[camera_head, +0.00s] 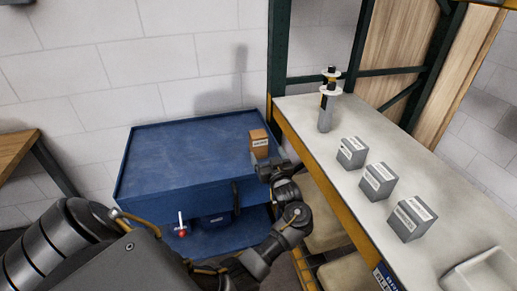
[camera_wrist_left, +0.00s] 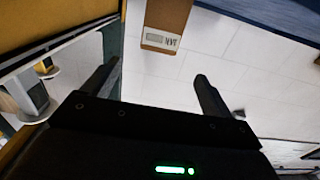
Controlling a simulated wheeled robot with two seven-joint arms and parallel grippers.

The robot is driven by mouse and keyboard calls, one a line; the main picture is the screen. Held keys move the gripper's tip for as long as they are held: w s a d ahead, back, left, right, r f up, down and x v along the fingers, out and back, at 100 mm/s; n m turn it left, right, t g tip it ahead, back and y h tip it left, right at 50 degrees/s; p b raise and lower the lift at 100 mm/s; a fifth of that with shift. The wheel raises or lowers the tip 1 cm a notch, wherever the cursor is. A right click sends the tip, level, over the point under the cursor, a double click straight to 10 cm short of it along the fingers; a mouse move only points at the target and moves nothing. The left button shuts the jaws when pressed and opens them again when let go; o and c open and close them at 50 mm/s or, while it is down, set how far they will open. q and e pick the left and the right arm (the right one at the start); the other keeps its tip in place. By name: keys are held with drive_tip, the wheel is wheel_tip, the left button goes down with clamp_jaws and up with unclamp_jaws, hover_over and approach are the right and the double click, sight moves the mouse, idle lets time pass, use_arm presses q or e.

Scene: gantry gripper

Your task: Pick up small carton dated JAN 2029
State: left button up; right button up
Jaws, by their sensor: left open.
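A small brown carton (camera_head: 258,139) with a white label stands at the right edge of the blue cabinet top. In the left wrist view the brown carton (camera_wrist_left: 166,22) is at the top, beyond the fingertips; its label print is too small to read surely. Three grey cartons (camera_head: 352,152), (camera_head: 379,181), (camera_head: 411,219) with white labels stand in a row on the pale counter; their print is unreadable. My left gripper (camera_head: 271,171) is just below and in front of the brown carton. In the left wrist view my left gripper (camera_wrist_left: 156,75) has its fingers apart with nothing between them. My right gripper is out of view.
The blue cabinet (camera_head: 180,160) has a mostly clear top. The pale counter (camera_head: 395,145) with a yellow edge (camera_head: 325,190) lies close to the right of my left gripper. Two dark-and-grey upright items (camera_head: 325,110) stand at its far end. A white tray (camera_head: 480,272) is at bottom right.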

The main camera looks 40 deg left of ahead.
sight(260, 139)
use_arm(q)
drive_tip(key=x, duration=0.5)
drive_tip(key=shift+w+a, duration=0.2)
drive_tip(key=shift+a, duration=0.1)
drive_tip(key=p+x, duration=0.1)
drive_tip(key=x, duration=0.3)
drive_tip(key=shift+w+a+p, duration=0.2)
drive_tip(key=shift+p, duration=0.1)
drive_tip(key=shift+w+a, duration=0.15)
drive_tip(key=shift+a, duration=0.1)
drive_tip(key=shift+c, duration=1.2)
drive_tip(key=c, duration=1.4)
drive_tip(key=shift+r, duration=0.1)
